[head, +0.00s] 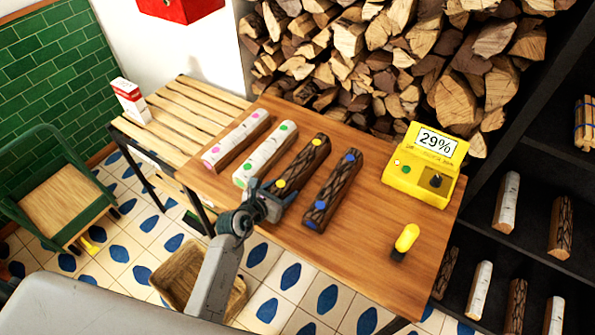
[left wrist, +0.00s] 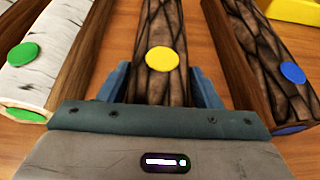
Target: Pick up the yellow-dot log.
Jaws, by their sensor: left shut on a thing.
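The yellow-dot log (head: 302,164) is dark-barked and lies on the wooden table (head: 390,267), between the white green-dot log (head: 266,151) and the dark blue-dot log (head: 333,188). My left gripper (head: 272,200) is at the log's near end, with a jaw on each side, shut on it. In the left wrist view the yellow-dot log (left wrist: 161,85) runs between the two jaws (left wrist: 163,88). I cannot tell any gap between the log and the table. My right gripper is not in view.
A white pink-dot log (head: 236,138) lies at the table's left. A yellow meter reading 29% (head: 425,165) and a yellow-topped handle (head: 405,240) stand at the right. Stacked firewood (head: 400,60) is behind. A shelf with several logs (head: 507,203) is at the right.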

